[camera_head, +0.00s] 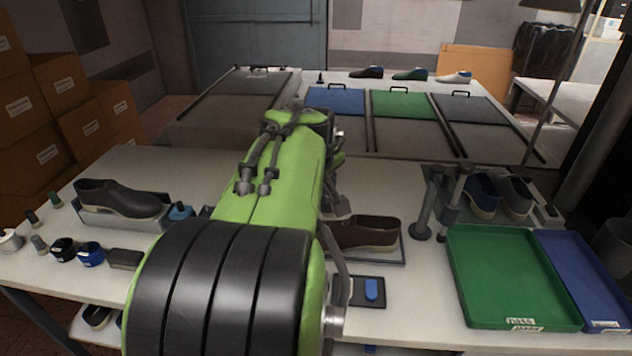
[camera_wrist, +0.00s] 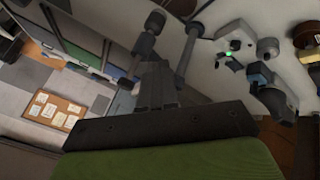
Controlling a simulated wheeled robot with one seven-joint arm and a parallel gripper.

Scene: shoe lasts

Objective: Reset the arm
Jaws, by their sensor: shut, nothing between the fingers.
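My green and black arm (camera_head: 275,190) reaches forward over the middle of the white table in the head view. Its far end is folded away, and my gripper is hidden there behind the arm. In the wrist view my gripper (camera_wrist: 157,85) shows as a grey, narrow shape beyond a dark bar, with its fingers shut together and nothing between them. A brown shoe (camera_head: 365,232) lies on a dark tray beside the arm, partly covered by it. A black shoe (camera_head: 118,198) stands on a grey stand to the left.
A green tray (camera_head: 510,275) and a blue tray (camera_head: 590,275) lie empty at the right. Grey posts (camera_head: 452,200) stand behind the green tray. Several small jars line the table's left edge. A second table with coloured panels (camera_head: 405,110) stands behind.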

